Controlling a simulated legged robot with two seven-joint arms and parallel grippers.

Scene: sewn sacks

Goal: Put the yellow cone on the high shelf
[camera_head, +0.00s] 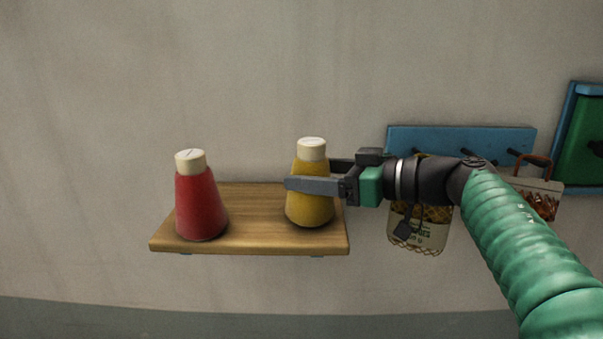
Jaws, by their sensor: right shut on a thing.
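The yellow cone (310,211) is a rounded cone with a cream top, upright at the right end of a wooden shelf (258,241) on the wall. My right gripper (317,183) reaches in from the right and is shut on the yellow cone, its near finger lying across the front of it. The cone's base appears at the shelf's surface; I cannot tell whether it bears on the board. My left gripper is not in view.
A red cone (201,204) with a cream top stands at the shelf's left end, with bare board between the cones. A blue hook rail (460,138) hangs at right, with a net sack (419,228) and a small basket (541,196) below. A green-and-blue panel (581,140) is at far right.

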